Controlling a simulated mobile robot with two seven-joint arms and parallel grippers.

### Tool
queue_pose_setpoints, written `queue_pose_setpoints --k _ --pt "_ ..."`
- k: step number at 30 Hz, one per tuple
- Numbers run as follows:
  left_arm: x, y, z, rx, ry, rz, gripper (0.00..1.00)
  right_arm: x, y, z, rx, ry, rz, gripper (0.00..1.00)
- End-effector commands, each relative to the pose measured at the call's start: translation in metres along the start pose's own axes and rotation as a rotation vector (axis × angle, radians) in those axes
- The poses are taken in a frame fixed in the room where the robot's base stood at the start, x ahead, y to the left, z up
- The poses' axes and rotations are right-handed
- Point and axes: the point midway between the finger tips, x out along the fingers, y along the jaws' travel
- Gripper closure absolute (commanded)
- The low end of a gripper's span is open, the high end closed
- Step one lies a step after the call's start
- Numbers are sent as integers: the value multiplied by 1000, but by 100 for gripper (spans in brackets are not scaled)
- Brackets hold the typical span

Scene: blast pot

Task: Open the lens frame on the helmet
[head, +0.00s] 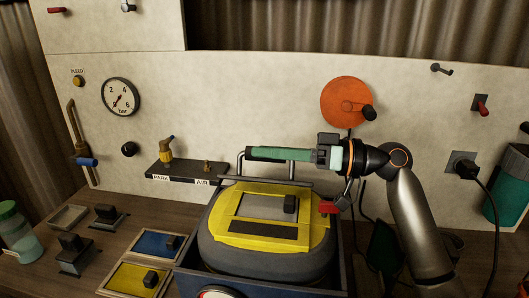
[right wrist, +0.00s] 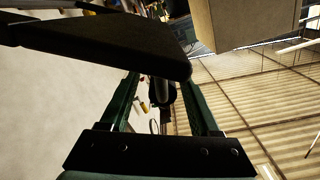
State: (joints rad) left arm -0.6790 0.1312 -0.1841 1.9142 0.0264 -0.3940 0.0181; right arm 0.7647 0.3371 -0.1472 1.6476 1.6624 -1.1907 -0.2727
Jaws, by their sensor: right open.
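The helmet (head: 264,258) is a grey rounded body with a yellow top, sitting in a dark blue open box (head: 342,262). I take this to be the lens frame. My right gripper (head: 252,153) reaches in from the right, its green fingers pointing left above and behind the helmet, clear of the frame. In the right wrist view its fingers (right wrist: 160,78) are apart with nothing clearly held. My left gripper is not in view.
A metal rail (head: 240,162) stands behind the helmet, near my fingertips. A red part (head: 329,207) is beside its right edge. Blue (head: 148,243) and yellow (head: 130,279) trays lie left. A dark slab (right wrist: 110,45) crosses the right wrist view close up.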

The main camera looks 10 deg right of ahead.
Motion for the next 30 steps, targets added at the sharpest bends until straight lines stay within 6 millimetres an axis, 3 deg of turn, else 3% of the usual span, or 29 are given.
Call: queue_pose_setpoints --k 9,15,20,28,30 --pt "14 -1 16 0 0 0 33 -69 2 3 -1 -1 5 37" --pt "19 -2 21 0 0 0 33 -101 1 2 0 0 4 37" --pt "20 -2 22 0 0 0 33 -111 1 1 0 -1 3 37" --pt "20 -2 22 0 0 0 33 -112 0 0 0 0 2 37" --pt "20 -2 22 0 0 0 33 -112 0 0 0 -1 2 45"
